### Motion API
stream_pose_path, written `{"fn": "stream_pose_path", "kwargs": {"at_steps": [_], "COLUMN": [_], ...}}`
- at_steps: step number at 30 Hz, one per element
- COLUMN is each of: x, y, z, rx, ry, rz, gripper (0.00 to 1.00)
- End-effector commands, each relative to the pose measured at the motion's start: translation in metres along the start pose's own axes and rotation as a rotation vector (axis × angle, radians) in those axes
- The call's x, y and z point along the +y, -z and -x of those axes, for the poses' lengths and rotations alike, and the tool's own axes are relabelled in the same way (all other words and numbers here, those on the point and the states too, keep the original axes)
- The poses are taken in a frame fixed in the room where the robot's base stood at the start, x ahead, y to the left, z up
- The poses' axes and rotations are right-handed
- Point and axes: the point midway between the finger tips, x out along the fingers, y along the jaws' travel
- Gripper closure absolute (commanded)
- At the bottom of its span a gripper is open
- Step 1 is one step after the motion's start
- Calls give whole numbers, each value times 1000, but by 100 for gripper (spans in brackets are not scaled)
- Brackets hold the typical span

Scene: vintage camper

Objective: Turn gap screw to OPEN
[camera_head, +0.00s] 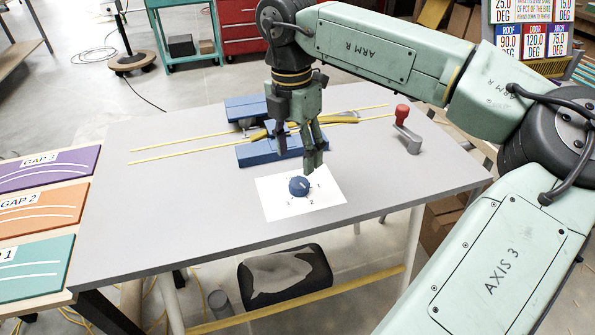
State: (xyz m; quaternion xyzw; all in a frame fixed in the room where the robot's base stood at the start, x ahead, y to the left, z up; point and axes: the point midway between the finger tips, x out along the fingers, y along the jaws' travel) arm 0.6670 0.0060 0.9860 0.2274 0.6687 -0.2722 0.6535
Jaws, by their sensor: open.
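A round dark blue knob (299,187) sits on a white sheet (327,201) near the front middle of the grey table. The numbers 1, 2 and 3 are printed around it, and I read no OPEN mark. A grey crank (408,138) with a red grip (402,112) stands at the table's right. I cannot tell for sure which of these is the gap screw. My gripper (299,158) points down, open and empty, just behind the knob and in front of the blue blocks. It appears apart from the knob; its exact height is unclear.
A blue two-part fixture (255,153) with yellow rods (190,151) lies behind my gripper, partly hidden by it. Coloured GAP panels (38,212) lie at the left. The table's left and front right areas are clear. A dark stool (285,279) is below the front edge.

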Motion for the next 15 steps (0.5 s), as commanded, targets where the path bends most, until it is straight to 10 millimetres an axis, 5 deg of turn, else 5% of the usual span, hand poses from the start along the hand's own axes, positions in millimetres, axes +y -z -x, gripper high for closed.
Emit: {"fn": "stream_pose_path", "kwargs": {"at_steps": [9, 15], "x": [0, 0], "y": [0, 1], "z": [-53, -68], "rx": [2, 1], "ry": [-1, -1], "rz": [2, 2], "gripper": [45, 45]}}
